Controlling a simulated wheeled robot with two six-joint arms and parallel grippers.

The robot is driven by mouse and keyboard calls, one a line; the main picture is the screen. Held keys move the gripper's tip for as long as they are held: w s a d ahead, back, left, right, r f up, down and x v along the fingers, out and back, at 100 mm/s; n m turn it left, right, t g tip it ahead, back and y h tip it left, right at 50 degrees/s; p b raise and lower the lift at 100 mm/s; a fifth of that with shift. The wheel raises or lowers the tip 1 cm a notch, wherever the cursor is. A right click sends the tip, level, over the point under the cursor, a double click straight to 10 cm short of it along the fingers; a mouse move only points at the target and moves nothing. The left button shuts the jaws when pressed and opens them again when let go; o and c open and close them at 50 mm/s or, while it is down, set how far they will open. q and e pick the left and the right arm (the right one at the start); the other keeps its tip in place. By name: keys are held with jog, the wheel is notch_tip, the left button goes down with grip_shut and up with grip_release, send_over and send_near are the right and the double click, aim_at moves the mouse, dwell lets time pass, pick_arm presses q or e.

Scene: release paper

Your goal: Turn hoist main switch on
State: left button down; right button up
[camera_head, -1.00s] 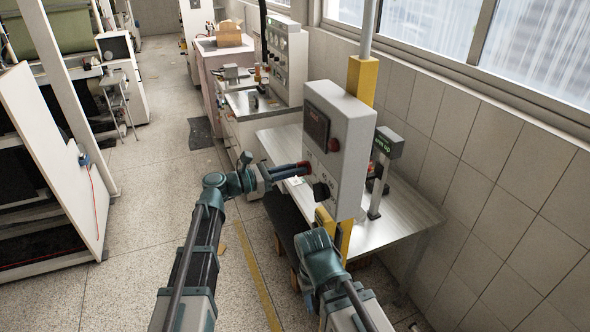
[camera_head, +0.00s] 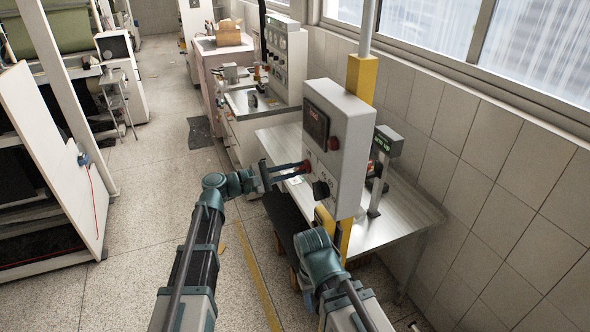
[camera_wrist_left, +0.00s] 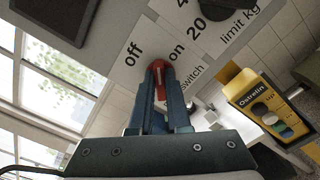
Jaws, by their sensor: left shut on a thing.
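The hoist control box (camera_head: 340,150) is a light grey box on a yellow post, with a dark display and knobs. The main switch is a red knob (camera_head: 305,167) on the box's left edge area.
A metal table (camera_head: 415,215) stands behind the box. A yellow pendant (camera_wrist_left: 265,105) shows in the left wrist view. Open floor lies to the left.

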pick_arm(q)
jog(key=m, duration=0.4)
jog(key=shift+s+f, duration=0.1)
jog(key=shift+f, duration=0.05)
jog(key=shift+f+m, duration=0.1)
jog(key=shift+m, duration=2.1)
jog(key=c, duration=0.9)
grip_release()
jog(key=v, duration=1.3)
jog(key=shift+s+a, duration=0.1)
jog(key=shift+a, duration=0.25)
